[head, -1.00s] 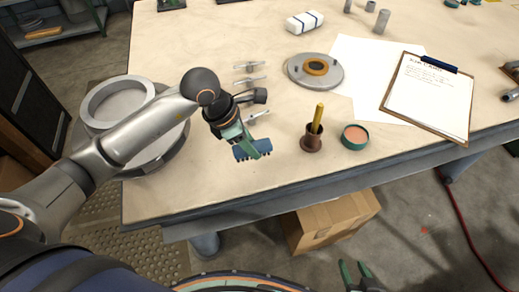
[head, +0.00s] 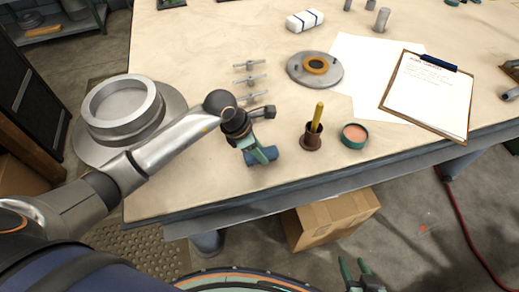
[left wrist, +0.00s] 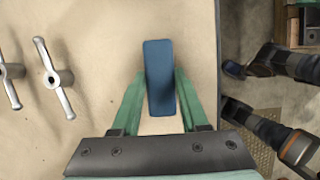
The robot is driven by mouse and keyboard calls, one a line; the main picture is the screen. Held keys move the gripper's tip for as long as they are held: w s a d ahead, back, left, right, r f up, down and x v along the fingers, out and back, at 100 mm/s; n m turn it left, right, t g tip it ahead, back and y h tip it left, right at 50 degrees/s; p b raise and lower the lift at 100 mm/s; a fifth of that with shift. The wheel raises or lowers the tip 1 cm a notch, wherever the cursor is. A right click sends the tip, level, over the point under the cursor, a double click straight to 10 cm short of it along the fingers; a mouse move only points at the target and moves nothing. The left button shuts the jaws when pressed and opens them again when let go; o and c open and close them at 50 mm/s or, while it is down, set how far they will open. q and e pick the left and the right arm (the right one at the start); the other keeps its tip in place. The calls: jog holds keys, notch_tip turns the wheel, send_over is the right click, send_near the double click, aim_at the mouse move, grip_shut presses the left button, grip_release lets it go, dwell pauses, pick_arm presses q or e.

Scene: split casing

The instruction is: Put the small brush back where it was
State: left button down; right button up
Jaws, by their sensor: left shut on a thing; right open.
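My left gripper (head: 258,154) is shut on a blue oblong block (head: 262,159), which appears to be the small brush, over the near left part of the table. In the left wrist view its flat blue back (left wrist: 159,75) shows between the two green fingers; its underside is hidden. I cannot tell whether it touches the tabletop. A brown pot (head: 311,142) holding an upright yellow stick or handle (head: 318,115) stands to its right. My right gripper (head: 354,263) is open and empty at the bottom edge, below the table's front.
A teal tin with pinkish contents (head: 355,136) stands right of the pot. Several wing-shaped metal parts (head: 250,80) lie behind my left gripper. A grey flanged disc (head: 315,70), paper and a clipboard (head: 428,95) lie further right.

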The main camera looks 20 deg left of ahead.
pick_arm(q)
jog(key=shift+c, duration=2.1)
grip_release()
jog(key=shift+f, duration=0.1)
jog(key=shift+r+p, duration=0.3)
jog(key=b+v, duration=0.1)
jog(key=v, duration=1)
jog(key=shift+r, duration=0.4)
jog(key=shift+s+a, duration=0.1)
